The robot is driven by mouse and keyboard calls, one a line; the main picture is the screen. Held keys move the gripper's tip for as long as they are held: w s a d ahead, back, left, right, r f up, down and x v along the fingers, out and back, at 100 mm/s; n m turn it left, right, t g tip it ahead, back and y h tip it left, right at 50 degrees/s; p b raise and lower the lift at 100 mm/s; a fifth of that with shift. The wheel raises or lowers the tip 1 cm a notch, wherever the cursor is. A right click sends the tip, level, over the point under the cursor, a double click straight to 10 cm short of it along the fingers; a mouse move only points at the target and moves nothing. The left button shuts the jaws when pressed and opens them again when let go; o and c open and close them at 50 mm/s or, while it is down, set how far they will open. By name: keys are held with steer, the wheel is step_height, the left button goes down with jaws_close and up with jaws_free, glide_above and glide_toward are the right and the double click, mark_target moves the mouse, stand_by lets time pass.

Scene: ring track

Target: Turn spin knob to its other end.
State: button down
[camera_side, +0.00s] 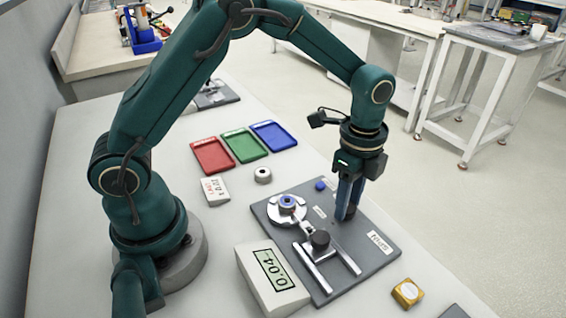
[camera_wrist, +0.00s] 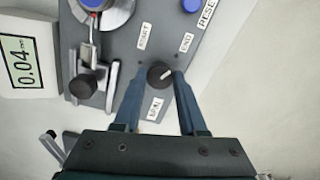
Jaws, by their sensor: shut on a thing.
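The spin knob (camera_wrist: 160,74) is a small black round knob with a pale pointer line, beside a "SPIN" label on the grey plate. In the wrist view it sits between the two blue fingers of my gripper (camera_wrist: 160,78), which are shut on it. Its pointer is aimed up and right, roughly towards the "END" label (camera_wrist: 186,42). The "START" label (camera_wrist: 144,36) is up and left of the knob. In the side view my gripper (camera_side: 347,212) points down onto the plate (camera_side: 375,265), and its fingers hide the knob.
A blue button (camera_side: 319,185) lies behind the gripper. A display reading 0.04 (camera_side: 278,270) is at the plate's left. Red, green and blue trays (camera_side: 273,135) lie farther back.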

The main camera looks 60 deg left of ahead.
steer(key=shift+r, duration=0.1)
steer(key=shift+c, duration=2.3)
jaws_free()
steer(key=shift+r, duration=2.55)
steer(key=shift+r, duration=0.1)
